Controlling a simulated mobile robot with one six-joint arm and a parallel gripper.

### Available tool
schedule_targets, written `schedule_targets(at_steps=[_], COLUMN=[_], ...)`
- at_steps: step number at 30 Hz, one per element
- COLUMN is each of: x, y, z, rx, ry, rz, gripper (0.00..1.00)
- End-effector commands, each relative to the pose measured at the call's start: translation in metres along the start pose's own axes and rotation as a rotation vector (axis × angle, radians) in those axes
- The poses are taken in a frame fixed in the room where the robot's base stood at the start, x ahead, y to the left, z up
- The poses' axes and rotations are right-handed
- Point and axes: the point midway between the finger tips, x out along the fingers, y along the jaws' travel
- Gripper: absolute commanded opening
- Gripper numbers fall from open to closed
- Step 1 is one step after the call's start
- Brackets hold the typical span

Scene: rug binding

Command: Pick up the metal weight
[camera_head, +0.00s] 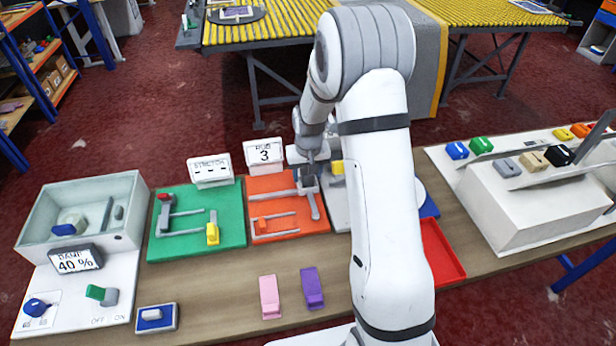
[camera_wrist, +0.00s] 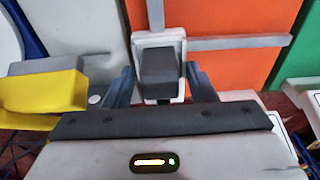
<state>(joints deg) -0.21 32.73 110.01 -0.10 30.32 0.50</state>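A dark grey block (camera_wrist: 158,66), which looks like the metal weight, sits on a small pale square holder (camera_wrist: 172,38) in the wrist view. The holder is at the edge of the orange board (camera_wrist: 225,70). My gripper (camera_wrist: 160,74) is open, with one blue-grey finger on each side of the block and a narrow gap showing on both sides. In the head view my gripper (camera_head: 308,180) points down over the right part of the orange board (camera_head: 262,185). There the arm and gripper mostly hide the block, and I cannot tell whether the fingers touch it.
A yellow block (camera_wrist: 45,90) is close left of my gripper in the wrist view. A green board (camera_head: 180,240) with sliders lies left of the orange one. A red tray (camera_head: 440,255) is to the right. Pink (camera_head: 269,297) and purple (camera_head: 312,288) blocks lie in front.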

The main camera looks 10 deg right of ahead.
Motion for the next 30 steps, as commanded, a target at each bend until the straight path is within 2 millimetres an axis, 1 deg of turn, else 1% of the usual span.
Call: schedule_targets(at_steps=[1, 2, 18, 26, 28, 30], x=[0.0, 0.0, 0.0, -0.001, -0.004, -0.01], y=[0.0, 0.0, -0.001, -0.001, -0.001, -0.001], z=[0.0, 0.0, 0.0, -0.001, -0.001, -0.002], rx=[0.0, 0.0, -0.001, -0.002, -0.002, -0.002], ry=[0.0, 0.0, 0.0, 0.002, 0.002, 0.004], rz=[0.0, 0.0, 0.0, 0.0, 0.0, 0.0], gripper=[0.47, 0.44, 0.0, 0.0, 0.0, 0.0])
